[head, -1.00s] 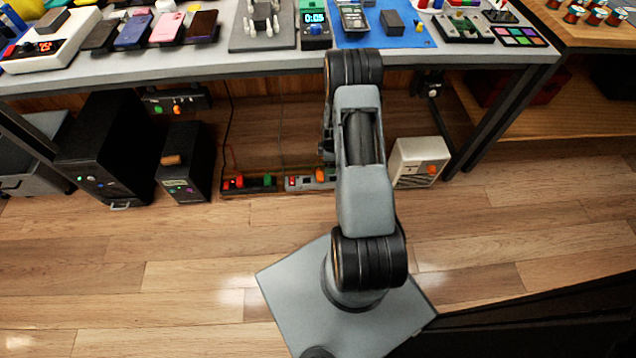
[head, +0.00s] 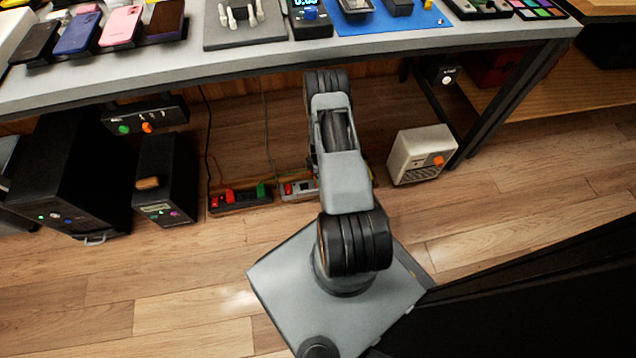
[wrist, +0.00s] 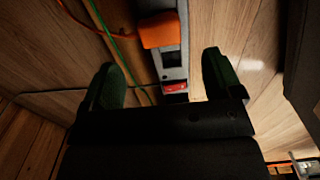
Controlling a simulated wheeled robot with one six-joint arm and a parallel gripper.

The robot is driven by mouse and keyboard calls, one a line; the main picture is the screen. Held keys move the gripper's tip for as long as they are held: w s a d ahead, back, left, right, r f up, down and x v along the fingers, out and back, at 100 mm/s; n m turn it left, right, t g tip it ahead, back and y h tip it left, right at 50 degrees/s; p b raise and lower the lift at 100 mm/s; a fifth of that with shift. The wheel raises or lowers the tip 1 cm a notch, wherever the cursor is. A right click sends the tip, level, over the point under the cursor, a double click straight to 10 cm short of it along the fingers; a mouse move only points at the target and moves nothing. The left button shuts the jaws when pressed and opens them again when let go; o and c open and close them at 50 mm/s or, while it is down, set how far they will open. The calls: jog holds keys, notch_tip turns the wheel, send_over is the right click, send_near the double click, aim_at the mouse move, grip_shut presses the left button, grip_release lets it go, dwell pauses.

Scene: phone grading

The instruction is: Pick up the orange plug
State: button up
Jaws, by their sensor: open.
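The orange plug (wrist: 160,30) sits on a grey power strip (wrist: 172,75) in the wrist view, with an orange cord running off to the upper left. A red switch shows on the strip nearer to me. My gripper (wrist: 164,76) is open and empty, its two dark green fingers spread on either side of the strip. The plug lies beyond the fingertips, roughly between their lines. In the head view the light power strip (head: 297,189) is partly behind my arm, and the orange plug and my gripper are hidden there.
A black power strip (head: 240,199) with red and green plugs lies left of the light strip. Black tower cases (head: 166,180) stand further left, a white heater (head: 420,155) right. The workbench (head: 230,68) overhangs the strips. A green cord (wrist: 112,45) passes near the left finger.

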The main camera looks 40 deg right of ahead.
jog(key=shift+f+b, duration=1.5)
jog(key=shift+f, duration=2.25)
jog(key=shift+r, duration=0.1)
jog(key=shift+c, duration=0.4)
jog(key=c, duration=1.1)
